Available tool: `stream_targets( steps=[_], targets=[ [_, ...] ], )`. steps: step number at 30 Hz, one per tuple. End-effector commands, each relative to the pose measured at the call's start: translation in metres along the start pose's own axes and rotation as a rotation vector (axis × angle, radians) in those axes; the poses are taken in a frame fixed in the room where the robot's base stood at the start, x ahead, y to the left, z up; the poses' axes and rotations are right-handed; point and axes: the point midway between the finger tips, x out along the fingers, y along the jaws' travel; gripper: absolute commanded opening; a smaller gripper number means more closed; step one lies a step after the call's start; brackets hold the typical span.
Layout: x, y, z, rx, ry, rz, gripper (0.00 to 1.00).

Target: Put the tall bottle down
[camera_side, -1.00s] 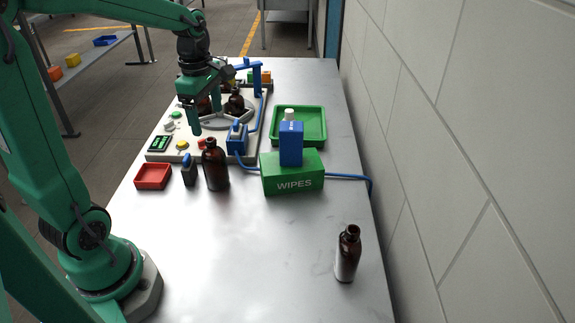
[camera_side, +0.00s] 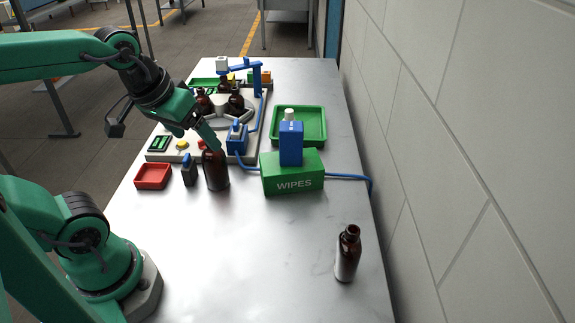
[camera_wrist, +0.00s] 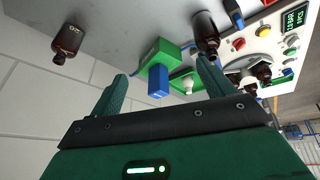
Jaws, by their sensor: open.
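The tall amber bottle (camera_side: 216,172) stands upright on the metal table, in front of the machine. In the side view a finger of my gripper (camera_side: 211,142) overlaps its top and partly hides the neck. In the wrist view this bottle (camera_wrist: 205,30) shows beyond the right fingertip, outside the gap between the fingers. My gripper (camera_wrist: 163,75) is open, with nothing held between its fingers. I cannot tell whether the finger touches the bottle. A shorter amber bottle (camera_side: 347,256) stands apart at the front right, and it also shows in the wrist view (camera_wrist: 67,44).
A red tray (camera_side: 153,176) and a dark blue-capped item (camera_side: 189,170) stand left of the tall bottle. The green wipes box (camera_side: 292,174) with a blue box (camera_side: 291,143) on top is to its right. Behind are the machine (camera_side: 160,154) and green tray (camera_side: 325,128). The table's front is mostly clear.

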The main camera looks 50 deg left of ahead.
Motion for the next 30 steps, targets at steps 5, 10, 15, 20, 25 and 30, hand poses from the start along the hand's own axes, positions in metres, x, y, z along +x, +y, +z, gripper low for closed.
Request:
stream_targets(
  steps=[5, 10, 15, 20, 25, 30],
  targets=[
    [-0.004, 0.005, 0.012, 0.193, 0.041, 0.021, 0.81],
    [-0.004, 0.006, 0.016, 0.26, 0.052, 0.026, 0.81],
    [-0.004, 0.006, 0.016, 0.263, 0.052, 0.025, 0.81],
    [-0.004, 0.006, 0.015, 0.261, 0.052, 0.025, 0.81],
    [-0.004, 0.006, 0.015, 0.261, 0.052, 0.025, 0.81],
    [-0.004, 0.006, 0.015, 0.261, 0.052, 0.025, 0.81]
  ],
)
